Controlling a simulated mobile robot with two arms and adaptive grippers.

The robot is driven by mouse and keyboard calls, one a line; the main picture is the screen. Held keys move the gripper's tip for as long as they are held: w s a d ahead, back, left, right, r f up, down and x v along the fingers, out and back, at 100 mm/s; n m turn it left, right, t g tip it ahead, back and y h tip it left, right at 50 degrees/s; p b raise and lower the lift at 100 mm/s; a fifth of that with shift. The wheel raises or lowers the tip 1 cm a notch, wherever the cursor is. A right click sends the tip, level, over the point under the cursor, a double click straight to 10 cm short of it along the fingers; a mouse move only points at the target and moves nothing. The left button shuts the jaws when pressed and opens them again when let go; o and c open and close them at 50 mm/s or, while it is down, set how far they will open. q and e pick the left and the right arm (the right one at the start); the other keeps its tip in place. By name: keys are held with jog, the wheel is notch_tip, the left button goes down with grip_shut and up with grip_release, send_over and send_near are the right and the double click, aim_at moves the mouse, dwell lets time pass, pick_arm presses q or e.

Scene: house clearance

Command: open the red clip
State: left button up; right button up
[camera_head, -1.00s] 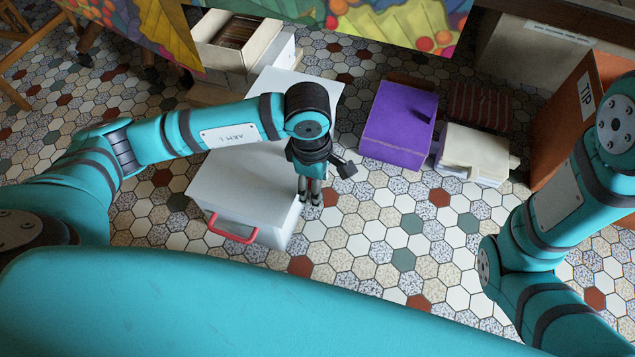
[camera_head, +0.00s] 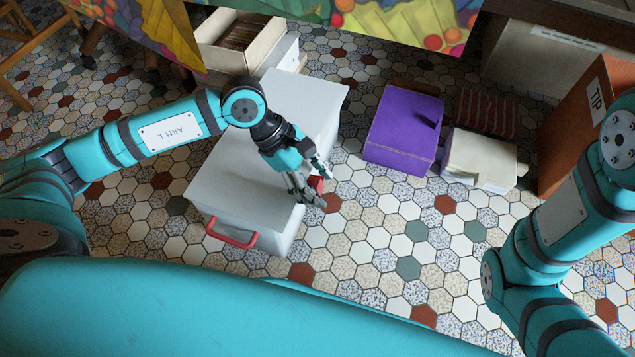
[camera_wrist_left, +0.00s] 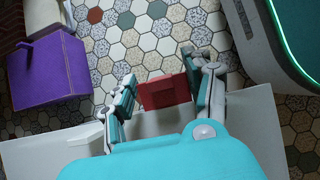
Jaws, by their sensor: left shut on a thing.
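The red clip (camera_head: 316,184) is on the right-hand side of a large white lidded box (camera_head: 235,180). In the left wrist view the red clip (camera_wrist_left: 165,92) lies between my two fingers. My left gripper (camera_head: 317,188) is shut on it, over the box's right edge; the gripper also shows in the left wrist view (camera_wrist_left: 163,90). The fingers and wrist hide part of the clip in the head view. The lid looks closed. My right arm shows at the right, but its gripper is out of view.
A red handle (camera_head: 231,233) is on the box's near end. A purple box (camera_head: 402,130), cream folders (camera_head: 478,158) and an orange crate marked TIP (camera_head: 570,130) stand to the right. An open cream box (camera_head: 238,42) stands behind. Tiled floor is free in front and right.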

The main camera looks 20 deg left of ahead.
dwell(0.3)
pick_arm(q)
jog(key=o, duration=1.2)
jog(key=v, duration=1.2)
